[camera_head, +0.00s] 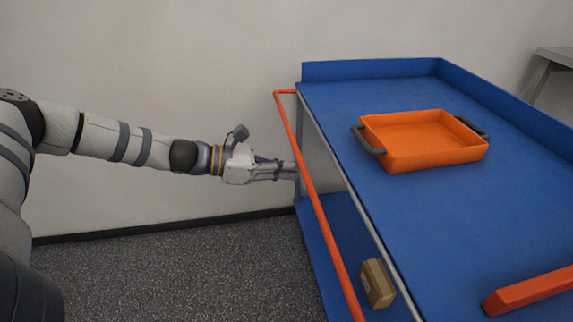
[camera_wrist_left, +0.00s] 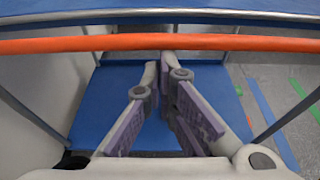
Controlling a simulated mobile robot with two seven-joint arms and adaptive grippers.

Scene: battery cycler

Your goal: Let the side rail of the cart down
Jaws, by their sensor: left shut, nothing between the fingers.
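The cart (camera_head: 330,92) has a blue top with a raised lip at the back and far side. Its side rail (camera_head: 315,195) is a thin orange bar along the near long edge, standing a little out from the tabletop edge. In the left wrist view the rail (camera_wrist_left: 160,42) crosses the upper picture from side to side. My left gripper (camera_head: 293,171) is shut and empty, pointing right at the rail. In the left wrist view its fingertips (camera_wrist_left: 160,62) meet just below the bar. I cannot tell whether they touch it. My right gripper is not in view.
An orange tray (camera_head: 420,160) with dark handles sits on the cart top. An orange block (camera_head: 530,290) lies at the near right. A small brown box (camera_head: 377,283) rests on the lower blue shelf (camera_head: 318,240). The floor left of the cart is clear.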

